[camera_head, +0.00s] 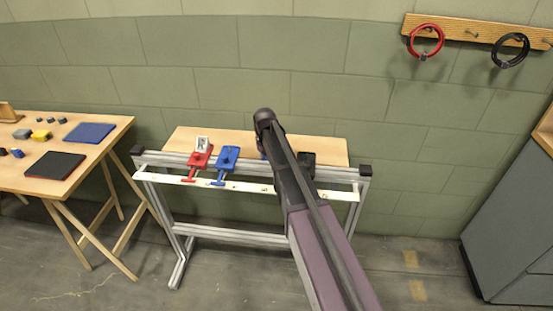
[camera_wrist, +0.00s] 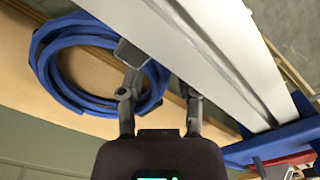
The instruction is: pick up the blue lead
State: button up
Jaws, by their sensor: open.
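The blue lead (camera_wrist: 44,68) is a thick coiled loop on the pale wooden board, in the upper left of the wrist view. My gripper (camera_wrist: 160,76) is open, its two fingers apart. The left finger crosses in front of the right side of the coil; the right finger is just right of the coil. I cannot tell whether either finger touches the lead. In the head view my arm covers most of this spot, and only a trace of blue shows beside it.
An aluminium frame (camera_head: 236,235) carries the wooden board (camera_head: 330,147), with a red clamp-like block (camera_head: 200,158) and a blue one (camera_head: 226,160) on its front rail. A table (camera_head: 88,150) stands left. Red (camera_head: 426,52) and black (camera_head: 497,57) coils hang on a wall rack. A grey cabinet (camera_head: 515,215) stands right.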

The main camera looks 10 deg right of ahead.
dwell(0.3)
grip_shut()
jog(key=shift+r, duration=0.2)
notch_tip(320, 180, up, 10)
jog(key=p, duration=1)
jog(key=shift+f, duration=0.2)
dwell(0.5)
